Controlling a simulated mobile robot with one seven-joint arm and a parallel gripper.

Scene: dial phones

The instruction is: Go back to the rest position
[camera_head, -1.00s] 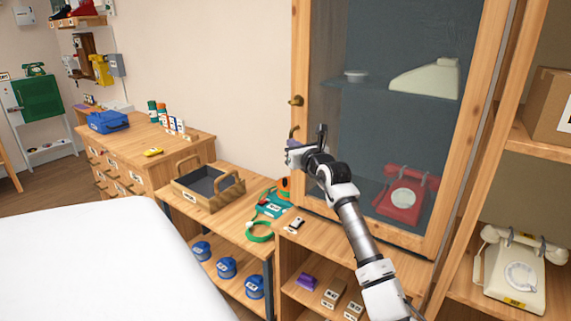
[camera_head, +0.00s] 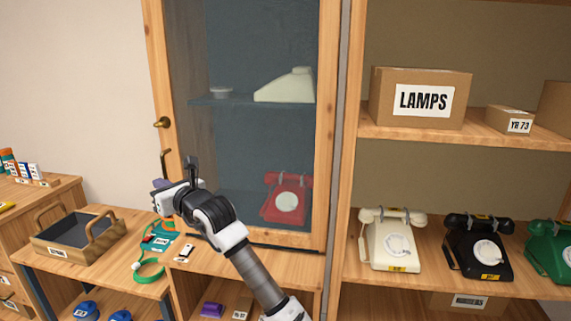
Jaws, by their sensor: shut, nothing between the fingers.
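My gripper (camera_head: 178,178) is in front of the lower left part of a glass-fronted wooden cabinet (camera_head: 330,120). Its slim dark fingers point up and are shut, with nothing seen between them. The cabinet door is closed, with a round brass knob (camera_head: 162,122) and a curved handle (camera_head: 166,163) on its left frame. The handle is just behind and left of my fingers; I cannot tell whether they touch. Behind the glass are a red dial phone (camera_head: 287,198) below and a pale wedge-shaped phone body (camera_head: 286,87) on the upper shelf.
On the right, open shelves hold a cream phone (camera_head: 391,240), a black phone (camera_head: 477,247), a green phone (camera_head: 548,250) and a LAMPS box (camera_head: 421,98). On the left, a wooden tray (camera_head: 78,240) and a green cable (camera_head: 146,268) lie on a low bench.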

